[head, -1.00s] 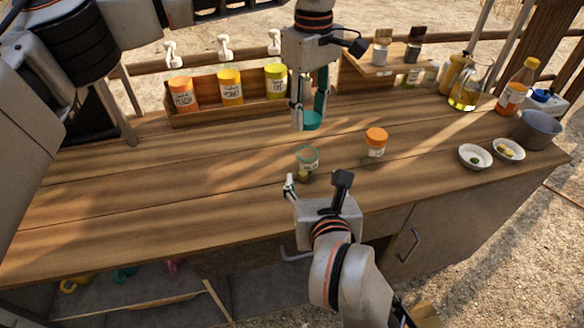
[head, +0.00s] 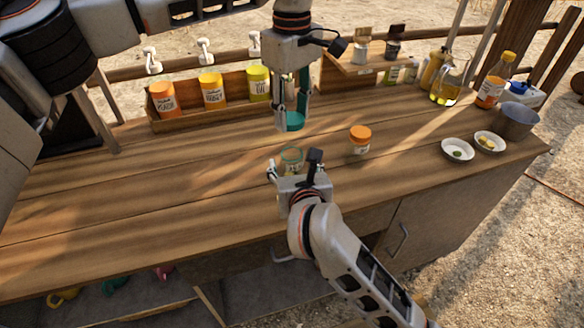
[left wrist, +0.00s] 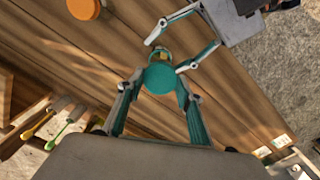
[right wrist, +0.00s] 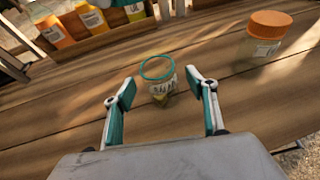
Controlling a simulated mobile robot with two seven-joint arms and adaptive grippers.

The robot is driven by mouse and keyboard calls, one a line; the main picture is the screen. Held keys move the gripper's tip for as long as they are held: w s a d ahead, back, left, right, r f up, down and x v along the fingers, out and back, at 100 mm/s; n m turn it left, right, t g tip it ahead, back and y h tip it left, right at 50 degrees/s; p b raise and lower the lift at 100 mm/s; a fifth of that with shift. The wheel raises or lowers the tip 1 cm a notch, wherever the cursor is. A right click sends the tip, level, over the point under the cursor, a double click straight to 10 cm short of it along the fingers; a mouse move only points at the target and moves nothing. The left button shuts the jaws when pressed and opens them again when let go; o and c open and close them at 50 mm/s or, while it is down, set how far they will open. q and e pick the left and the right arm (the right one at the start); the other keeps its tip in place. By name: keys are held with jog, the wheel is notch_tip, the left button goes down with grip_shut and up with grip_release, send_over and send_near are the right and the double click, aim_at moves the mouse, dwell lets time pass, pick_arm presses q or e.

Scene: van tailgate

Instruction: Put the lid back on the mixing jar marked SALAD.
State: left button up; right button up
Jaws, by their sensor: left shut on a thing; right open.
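The open mixing jar (head: 291,157) stands upright on the wooden counter, with a teal rim and some yellowish contents. In the right wrist view the jar (right wrist: 160,80) shows a label whose letters are partly readable. My left gripper (head: 291,118) is shut on the teal lid (head: 294,122) and holds it above and behind the jar. In the left wrist view the lid (left wrist: 160,80) sits between the fingertips and hides part of the jar. My right gripper (head: 294,172) is open. Its fingers are on the near side of the jar, one to each side, apart from it.
A jar with an orange lid (head: 360,138) stands to the right. A wooden rack (head: 205,118) with several jars is at the back left. Two white bowls (head: 457,150), a grey pot (head: 518,120) and bottles (head: 492,88) are at the right. The left counter is clear.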

aim_at(294, 166)
jog(key=shift+x, duration=1.55)
grip_shut()
pick_arm(q)
jog(key=shift+f, duration=2.5)
jog(key=shift+f, duration=0.1)
jog(key=shift+f, duration=0.8)
jog(key=shift+f, duration=0.55)
